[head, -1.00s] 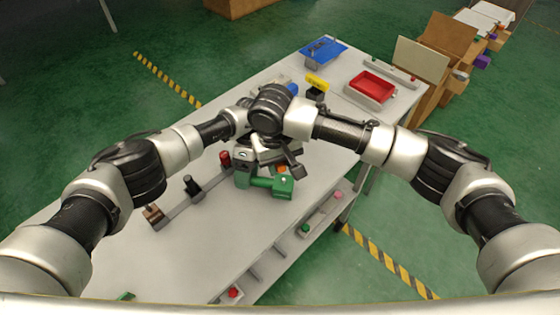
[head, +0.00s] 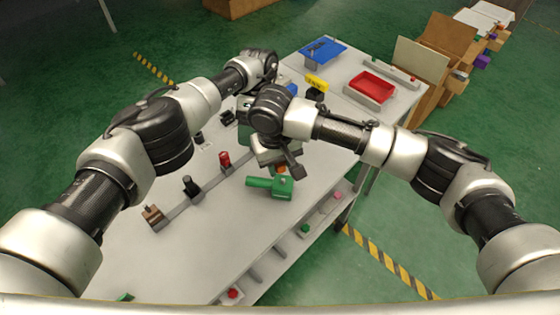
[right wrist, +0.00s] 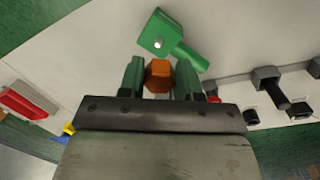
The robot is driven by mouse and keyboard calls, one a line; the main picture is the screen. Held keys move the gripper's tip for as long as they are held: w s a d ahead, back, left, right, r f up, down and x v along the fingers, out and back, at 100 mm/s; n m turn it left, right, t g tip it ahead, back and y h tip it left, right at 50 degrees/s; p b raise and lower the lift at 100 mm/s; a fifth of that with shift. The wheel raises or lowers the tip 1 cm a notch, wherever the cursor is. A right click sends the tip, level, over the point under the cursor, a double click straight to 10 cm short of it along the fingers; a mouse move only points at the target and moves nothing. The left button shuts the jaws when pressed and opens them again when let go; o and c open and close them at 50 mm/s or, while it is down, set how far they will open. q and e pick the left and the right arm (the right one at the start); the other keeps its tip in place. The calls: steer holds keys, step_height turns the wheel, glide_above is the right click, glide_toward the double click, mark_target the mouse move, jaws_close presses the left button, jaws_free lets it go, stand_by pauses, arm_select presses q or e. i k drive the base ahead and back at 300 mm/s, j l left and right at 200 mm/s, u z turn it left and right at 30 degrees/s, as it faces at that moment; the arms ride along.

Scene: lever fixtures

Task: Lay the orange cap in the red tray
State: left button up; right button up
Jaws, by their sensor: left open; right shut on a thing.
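The orange cap (right wrist: 157,77) is between the green fingers of my right gripper (right wrist: 159,82), which is shut on it. In the head view only a bit of the cap (head: 281,169) shows below my right gripper (head: 283,164), just above a green block (head: 283,188) with a round green bar. The wrist view shows this block (right wrist: 163,36) beyond the cap, with a small pale pin on top. The red tray (head: 372,86) lies at the far right of the table and looks empty. My left gripper (head: 246,133) is open, partly hidden behind my right wrist.
A blue tray (head: 323,51) stands at the back. A yellow sign (head: 317,82) stands between it and my right wrist. A rail with a red post (head: 224,159) and a black post (head: 191,186) runs along the left. The table's front middle is clear.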

mark_target(370, 90)
steer(key=k+l, duration=0.1)
steer(key=l, duration=0.25)
steer(key=k+l, duration=0.1)
steer(key=l, duration=0.25)
steer(key=k+l, duration=0.1)
steer(key=l, duration=0.25)
steer(key=k+l, duration=0.1)
steer(key=l, duration=0.25)
